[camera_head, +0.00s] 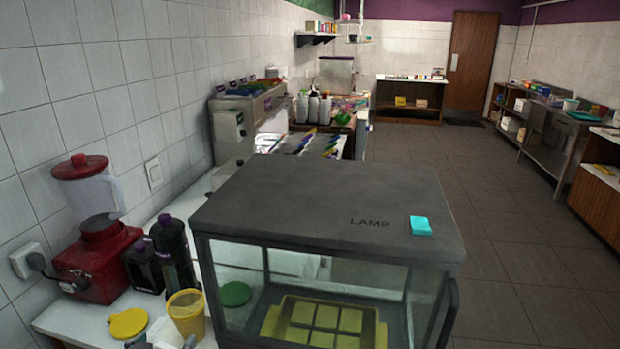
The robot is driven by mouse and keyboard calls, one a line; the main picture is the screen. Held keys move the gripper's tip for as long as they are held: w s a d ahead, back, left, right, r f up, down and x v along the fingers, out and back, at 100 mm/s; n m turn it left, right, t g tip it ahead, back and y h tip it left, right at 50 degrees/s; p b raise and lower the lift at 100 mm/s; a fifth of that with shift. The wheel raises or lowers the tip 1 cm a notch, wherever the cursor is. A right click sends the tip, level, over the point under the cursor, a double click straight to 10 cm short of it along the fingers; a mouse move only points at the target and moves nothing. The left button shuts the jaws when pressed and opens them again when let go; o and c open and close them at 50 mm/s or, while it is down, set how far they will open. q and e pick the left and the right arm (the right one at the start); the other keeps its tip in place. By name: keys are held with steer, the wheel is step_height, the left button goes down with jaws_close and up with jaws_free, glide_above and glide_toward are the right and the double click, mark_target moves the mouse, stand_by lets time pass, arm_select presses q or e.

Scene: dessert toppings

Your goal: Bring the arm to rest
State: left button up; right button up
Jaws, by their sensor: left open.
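My left gripper (163,341) just enters at the bottom edge, left of centre. A yellow cup (187,312) stands on the white counter just beyond and to the right of the fingertips. My right gripper is not in view.
A glass-sided case (330,215) marked LAMP, with a yellow tray (268,322) inside, fills the front centre. A red blender (97,245), dark bottles (173,255) and a yellow round lid (128,323) stand at the left. The tiled floor (540,290) at right is clear.

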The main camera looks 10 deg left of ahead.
arm_select(q)
steer(key=s+d+f+m+g+h, duration=0.15)
steer(key=s+d+f+g, duration=0.3)
steer(key=s+d, duration=0.55)
steer(key=s+d+f+m+g, duration=0.2)
steer(key=s+d+f+g, duration=0.3)
steer(key=s, duration=0.8)
step_height(320, 180, down, 26)
steer(key=s+g, duration=0.1)
steer(key=g, duration=0.1)
steer(key=s+a+f+b, duration=0.1)
steer(key=s+a+f, duration=0.1)
steer(key=s+f, duration=1.4)
steer(key=shift+s+a+f+g, duration=0.4)
steer(key=shift+s+g, duration=0.05)
steer(key=shift+s, duration=0.05)
